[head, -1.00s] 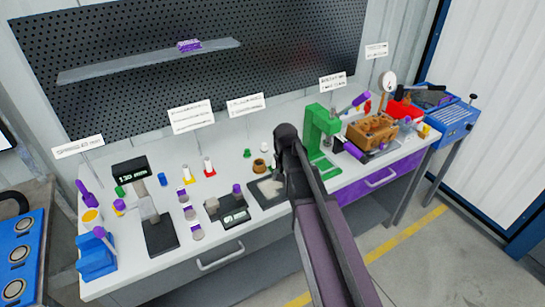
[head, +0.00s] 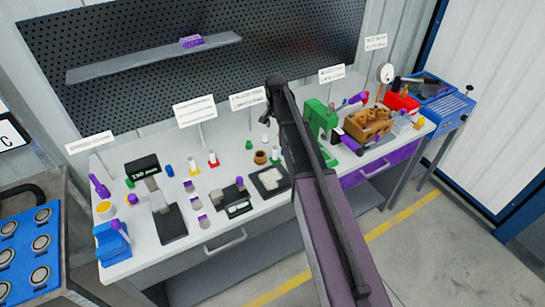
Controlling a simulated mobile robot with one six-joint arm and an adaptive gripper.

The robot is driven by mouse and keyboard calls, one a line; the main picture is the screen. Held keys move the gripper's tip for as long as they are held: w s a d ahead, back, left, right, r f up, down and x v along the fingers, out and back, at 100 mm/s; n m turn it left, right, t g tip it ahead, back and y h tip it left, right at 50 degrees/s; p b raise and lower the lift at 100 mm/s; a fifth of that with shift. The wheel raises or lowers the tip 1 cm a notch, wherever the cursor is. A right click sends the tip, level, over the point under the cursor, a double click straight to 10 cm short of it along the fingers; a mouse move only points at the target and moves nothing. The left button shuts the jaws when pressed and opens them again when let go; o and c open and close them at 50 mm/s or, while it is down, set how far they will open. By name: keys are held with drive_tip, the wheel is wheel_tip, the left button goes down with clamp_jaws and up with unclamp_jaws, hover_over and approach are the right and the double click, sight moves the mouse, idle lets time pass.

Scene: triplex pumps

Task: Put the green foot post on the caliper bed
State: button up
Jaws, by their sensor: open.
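I cannot make out for sure which piece is the green foot post. A small green piece (head: 249,145) stands at the back middle of the bench, and another green piece (head: 129,184) is near the caliper display at the left. White posts with a yellow foot (head: 194,167) and a red foot (head: 213,160) stand between them. The caliper bed (head: 170,226) is a dark plate at the left, with a grey block at its back and a display reading about 130 mm behind. My gripper (head: 272,100) is raised over the bench's back middle, open; its fingertips are unclear and no held piece shows.
A dark square plate (head: 268,184) and a small display unit (head: 236,207) lie mid-bench. A green press (head: 320,122) and a brown pump block (head: 368,125) stand at the right, near my arm. Label signs stand along the back.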

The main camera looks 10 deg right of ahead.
sight(275, 147)
drive_tip(key=shift+f, duration=0.1)
wheel_tip(275, 147, down, 8)
drive_tip(key=b, duration=0.8)
drive_tip(key=shift+f+b, duration=0.2)
drive_tip(key=shift+b, duration=0.15)
drive_tip(key=shift+f, duration=0.1)
drive_tip(key=shift+f+b, duration=2.5)
drive_tip(key=shift+b, duration=0.1)
clamp_jaws()
